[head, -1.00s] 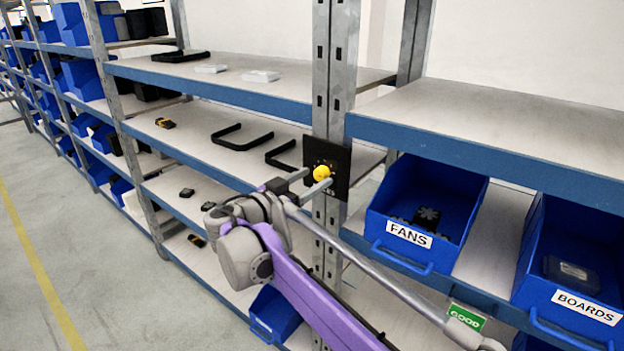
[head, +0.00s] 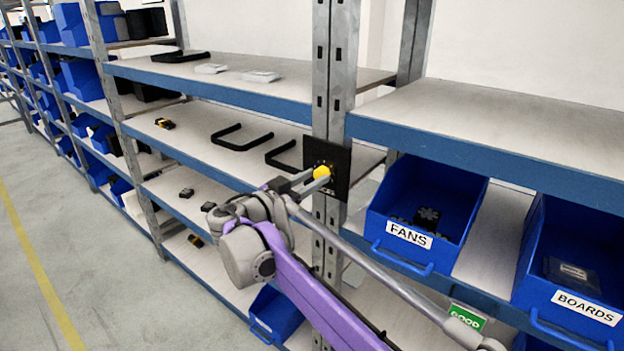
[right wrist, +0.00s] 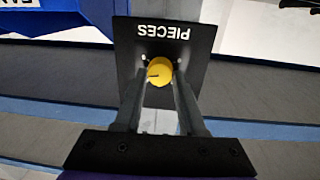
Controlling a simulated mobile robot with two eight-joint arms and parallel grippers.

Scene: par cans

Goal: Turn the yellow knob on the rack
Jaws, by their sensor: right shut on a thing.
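The yellow knob (head: 321,172) sits on a black square plate (head: 342,172) fixed to the rack's upright post. My right gripper (head: 317,178) is at the plate, its fingers on either side of the knob and shut on it. In the right wrist view the knob (right wrist: 160,72) shows a dark mark at its left, and the two fingers (right wrist: 161,78) reach it from below. The plate (right wrist: 163,30) reads PIECES, upside down in that view. My left gripper is not in view.
Blue bins marked FANS (head: 412,250) and BOARDS (head: 570,290) stand on the shelf right of the post. Black handles (head: 242,137) lie on the shelf to the left. A green GOOD label (head: 467,317) is on the lower right shelf edge. The floor at left is clear.

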